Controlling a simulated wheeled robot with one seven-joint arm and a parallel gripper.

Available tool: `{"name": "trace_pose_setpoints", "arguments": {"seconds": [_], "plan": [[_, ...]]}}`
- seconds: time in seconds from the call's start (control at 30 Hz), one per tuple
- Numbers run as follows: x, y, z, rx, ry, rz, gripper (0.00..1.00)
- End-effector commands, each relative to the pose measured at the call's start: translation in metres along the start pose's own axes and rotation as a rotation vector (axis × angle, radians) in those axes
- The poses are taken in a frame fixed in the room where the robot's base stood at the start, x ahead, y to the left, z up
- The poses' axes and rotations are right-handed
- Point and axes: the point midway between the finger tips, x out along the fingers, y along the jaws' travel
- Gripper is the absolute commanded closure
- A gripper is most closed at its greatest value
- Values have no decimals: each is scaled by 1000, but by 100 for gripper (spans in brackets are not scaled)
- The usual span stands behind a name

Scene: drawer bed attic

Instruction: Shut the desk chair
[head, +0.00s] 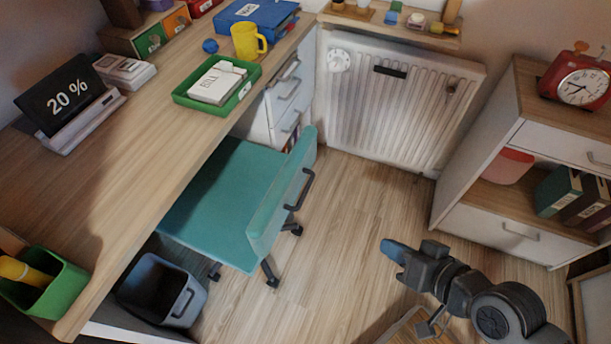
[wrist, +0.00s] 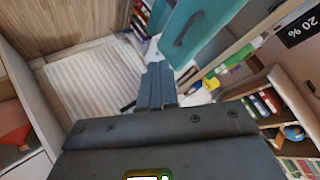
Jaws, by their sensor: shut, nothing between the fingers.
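The desk chair has a teal seat (head: 222,190) and a teal backrest (head: 281,200) with a dark handle (head: 300,189) on its outer face. In the head view the seat is partly under the wooden desk (head: 150,150), and the backrest stands clear of the desk edge. In the wrist view the backrest (wrist: 205,28) and its handle (wrist: 188,30) are at the upper middle, beyond my fingers. My gripper (head: 392,250) is in the head view, to the right of and apart from the chair. It also shows in the wrist view (wrist: 157,85), shut and empty.
A grey bin (head: 160,290) stands under the desk, left of the chair's legs. A radiator (head: 390,105) is on the back wall. A cabinet (head: 515,215) with a red clock (head: 578,85) is at right.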

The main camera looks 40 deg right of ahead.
Motion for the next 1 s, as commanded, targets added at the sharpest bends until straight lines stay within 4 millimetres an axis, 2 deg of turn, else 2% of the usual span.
{"name": "trace_pose_setpoints", "arguments": {"seconds": [0.03, 0.1, 0.2, 0.33, 0.5, 0.63, 0.83, 1.0], "plan": [[20, 4, -6, 67, -22, -7, 100], [43, 7, -13, 162, -70, -24, 100], [71, 8, -26, 293, -140, -65, 100], [99, 2, -53, 440, -228, -147, 100], [115, -9, -88, 560, -321, -257, 100], [118, -15, -104, 599, -363, -310, 100], [125, -21, -107, 611, -382, -331, 100], [149, -31, -100, 610, -381, -330, 100]]}}
